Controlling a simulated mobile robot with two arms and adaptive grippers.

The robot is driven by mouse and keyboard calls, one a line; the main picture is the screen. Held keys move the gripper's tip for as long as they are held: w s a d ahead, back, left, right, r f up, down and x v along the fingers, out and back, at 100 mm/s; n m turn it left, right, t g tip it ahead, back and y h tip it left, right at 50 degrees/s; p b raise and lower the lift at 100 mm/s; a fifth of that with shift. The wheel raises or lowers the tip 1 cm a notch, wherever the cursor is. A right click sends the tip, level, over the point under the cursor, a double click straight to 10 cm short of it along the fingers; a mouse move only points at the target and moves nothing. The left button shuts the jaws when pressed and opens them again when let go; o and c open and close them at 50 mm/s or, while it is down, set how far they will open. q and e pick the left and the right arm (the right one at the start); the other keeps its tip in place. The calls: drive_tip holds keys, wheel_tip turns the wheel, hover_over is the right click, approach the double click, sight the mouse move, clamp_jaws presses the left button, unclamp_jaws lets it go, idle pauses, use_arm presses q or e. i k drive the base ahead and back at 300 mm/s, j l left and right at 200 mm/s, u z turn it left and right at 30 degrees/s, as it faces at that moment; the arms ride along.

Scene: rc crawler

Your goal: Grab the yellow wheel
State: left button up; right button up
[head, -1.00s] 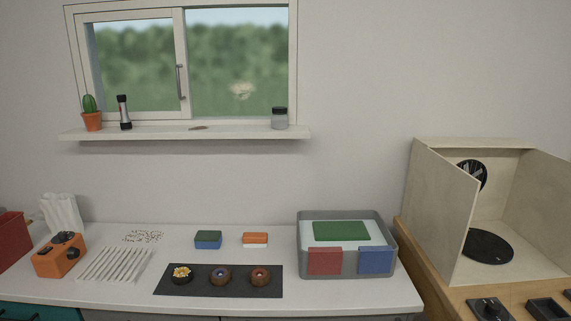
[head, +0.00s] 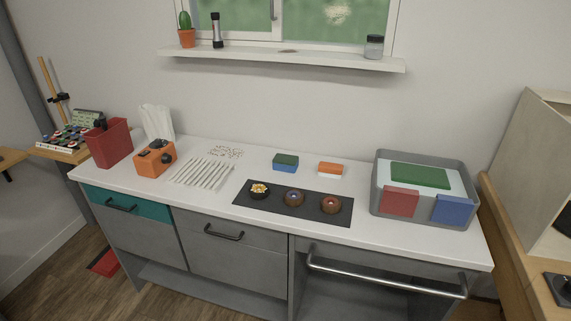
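Three small round things stand in a row on a dark mat (head: 335,213) on the white counter. The left one (head: 260,190) is dark with a yellow top and is the only yellow thing I make out; I cannot tell for sure that it is a wheel. The middle one (head: 294,198) is brown with a bluish centre. The right one (head: 330,204) is brown with an orange centre. Neither of my grippers is in view.
Behind the mat lie a green-blue block (head: 285,162) and an orange-white block (head: 330,169). A grey bin (head: 465,167) stands right, white sticks (head: 203,173) and an orange device (head: 155,158) left. A bar handle (head: 385,284) juts from the counter front.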

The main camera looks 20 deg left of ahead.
sight(255, 194)
drive_tip(key=j, duration=0.4)
drive_tip(key=i+j+u, duration=0.15)
drive_tip(key=j, duration=0.3)
drive_tip(key=i+j, duration=0.1)
drive_tip(key=j, duration=0.3)
drive_tip(key=i+j+u, duration=0.15)
drive_tip(key=j, duration=0.3)
drive_tip(key=k, duration=0.05)
